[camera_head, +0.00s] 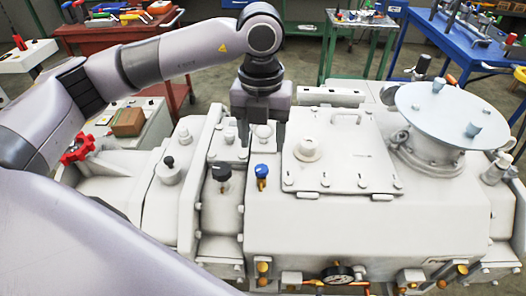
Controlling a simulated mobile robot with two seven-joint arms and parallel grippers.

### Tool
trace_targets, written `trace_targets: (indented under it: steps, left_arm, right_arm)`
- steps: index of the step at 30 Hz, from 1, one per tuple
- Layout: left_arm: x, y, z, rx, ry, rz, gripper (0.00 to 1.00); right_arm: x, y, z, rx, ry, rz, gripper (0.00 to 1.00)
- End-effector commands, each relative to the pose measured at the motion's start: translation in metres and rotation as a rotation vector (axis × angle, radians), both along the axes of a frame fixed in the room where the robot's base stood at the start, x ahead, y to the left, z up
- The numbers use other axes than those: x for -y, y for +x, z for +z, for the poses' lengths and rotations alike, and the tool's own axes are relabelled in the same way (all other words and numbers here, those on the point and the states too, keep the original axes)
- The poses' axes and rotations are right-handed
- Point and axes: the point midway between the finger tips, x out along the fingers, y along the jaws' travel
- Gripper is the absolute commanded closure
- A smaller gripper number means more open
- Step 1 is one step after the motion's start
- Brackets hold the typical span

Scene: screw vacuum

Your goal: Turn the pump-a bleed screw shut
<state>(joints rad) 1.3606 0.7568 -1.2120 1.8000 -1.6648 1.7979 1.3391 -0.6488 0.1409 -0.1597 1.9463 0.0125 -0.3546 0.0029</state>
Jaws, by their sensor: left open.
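The pump (350,228) is a large off-white machine body that fills the middle of the view. Several screws and knobs stand on its top: a black knob (221,173), a blue knob (262,172), a smaller dark-topped knob (169,163) and a pale round cap (263,131). No readable label shows which is the pump-a bleed screw. My left gripper (261,134) points down over the pale cap, behind the blue knob. Its fingers are apart, one on each side of the cap; I cannot tell whether they touch it. My right gripper is out of view.
A grey round flange (452,113) stands at the right. A red handwheel (77,148) is at the left. Tool tables stand behind.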

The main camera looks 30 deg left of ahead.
Motion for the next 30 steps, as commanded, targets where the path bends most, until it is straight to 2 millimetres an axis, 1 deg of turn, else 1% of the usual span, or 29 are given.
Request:
trace_targets:
  steps: [2,5,12,15,19,26,27,28,29,30]
  left_arm:
    - [-0.003,-0.001,-0.004,-0.001,0.021,0.008,0.42]
    - [-0.004,-0.001,-0.016,-0.003,0.022,0.01,0.42]
    - [-0.003,-0.001,-0.052,-0.003,0.019,0.009,0.42]
    - [-0.003,-0.001,-0.063,-0.002,0.018,0.008,0.42]
    - [-0.003,-0.001,-0.07,-0.001,0.017,0.007,0.42]
    - [-0.002,-0.001,-0.072,0.001,0.016,0.006,0.42]
    - [-0.002,-0.001,-0.072,0.001,0.016,0.006,0.48]
    - [-0.002,-0.001,-0.072,0.001,0.016,0.006,0.58]
    - [-0.002,-0.001,-0.072,0.001,0.016,0.006,0.68]
    - [-0.002,-0.001,-0.072,0.001,0.016,0.006,0.81]
  right_arm:
    - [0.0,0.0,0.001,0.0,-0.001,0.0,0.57]
    - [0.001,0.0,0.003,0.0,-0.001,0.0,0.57]
    - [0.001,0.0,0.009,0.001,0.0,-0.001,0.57]
    - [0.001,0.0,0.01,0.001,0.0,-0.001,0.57]
    - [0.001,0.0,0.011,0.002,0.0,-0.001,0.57]
    - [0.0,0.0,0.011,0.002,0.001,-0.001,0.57]
    - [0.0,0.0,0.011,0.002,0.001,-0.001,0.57]
    - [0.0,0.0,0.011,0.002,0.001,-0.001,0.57]
    - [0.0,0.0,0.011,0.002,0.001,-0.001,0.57]
    - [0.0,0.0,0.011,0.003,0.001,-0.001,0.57]
